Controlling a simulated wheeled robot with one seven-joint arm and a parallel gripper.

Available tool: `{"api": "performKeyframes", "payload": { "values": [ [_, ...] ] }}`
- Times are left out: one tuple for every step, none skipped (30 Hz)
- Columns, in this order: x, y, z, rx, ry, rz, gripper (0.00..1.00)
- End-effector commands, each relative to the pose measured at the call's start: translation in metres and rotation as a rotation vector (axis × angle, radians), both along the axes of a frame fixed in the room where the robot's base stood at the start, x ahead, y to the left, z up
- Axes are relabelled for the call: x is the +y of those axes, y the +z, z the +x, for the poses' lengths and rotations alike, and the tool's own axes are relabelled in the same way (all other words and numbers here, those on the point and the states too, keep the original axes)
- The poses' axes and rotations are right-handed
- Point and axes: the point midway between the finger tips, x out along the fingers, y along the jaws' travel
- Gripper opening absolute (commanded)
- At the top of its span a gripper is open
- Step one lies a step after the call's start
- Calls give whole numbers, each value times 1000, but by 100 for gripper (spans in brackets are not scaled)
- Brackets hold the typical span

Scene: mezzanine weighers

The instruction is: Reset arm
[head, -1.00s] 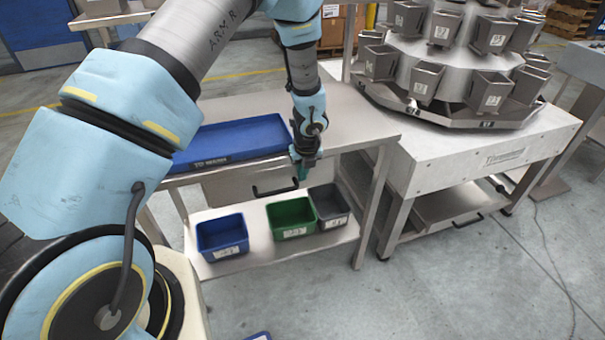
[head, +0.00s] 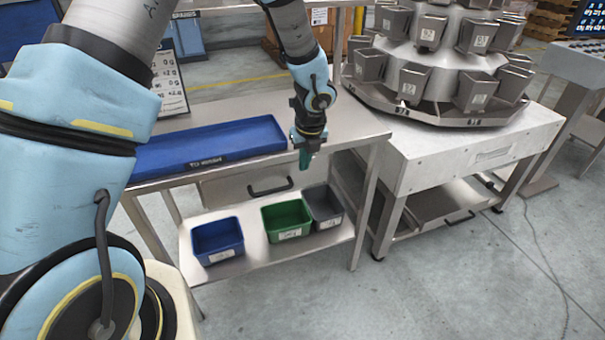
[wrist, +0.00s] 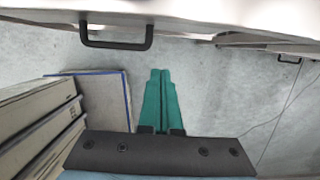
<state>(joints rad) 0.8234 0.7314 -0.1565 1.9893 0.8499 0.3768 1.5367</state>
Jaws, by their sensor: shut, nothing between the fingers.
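My gripper (head: 305,162) hangs at the front edge of the steel table (head: 345,118), pointing down over the lower shelf. Its green fingers (wrist: 160,100) are together in the wrist view, with nothing between them. The gripper is apart from the drawer handle (head: 270,187), which sits to its left in the head view. In the wrist view the handle (wrist: 116,46) lies beyond the fingertips, up and to the left.
A blue tray (head: 215,160) lies on the table. Blue (head: 218,258), green (head: 288,236) and grey (head: 322,222) bins stand on the lower shelf. A multihead weigher (head: 440,85) stands on a bench at right. Floor in front is clear.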

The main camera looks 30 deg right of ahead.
Motion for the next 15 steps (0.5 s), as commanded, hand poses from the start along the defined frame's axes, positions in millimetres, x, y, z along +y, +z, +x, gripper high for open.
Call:
{"api": "performKeyframes", "payload": {
  "values": [
    [1, 4, -1, 0, 1, 1, 0],
    [1, 6, -1, 0, 0, 1, 0],
    [1, 9, -2, 0, -1, 1, 0],
    [1, 10, -3, 0, -1, 1, 0],
    [1, 11, -3, 0, -1, 1, 0],
    [1, 12, -3, 1, -1, 1, 0],
    [1, 12, -3, 1, -1, 1, 0],
    [1, 12, -3, 1, -1, 1, 0],
    [2, 13, -3, 1, 5, 1, 0],
    [4, 14, -2, 1, 18, 0, 0],
    [8, 15, 0, 2, 42, -4, 0],
    [15, 19, 4, 4, 96, -13, 0],
    [24, 24, 9, 5, 152, -22, 0],
    [35, 29, 13, 8, 226, -33, 0],
    [53, 37, 21, 11, 348, -53, 0]
  ]
}}
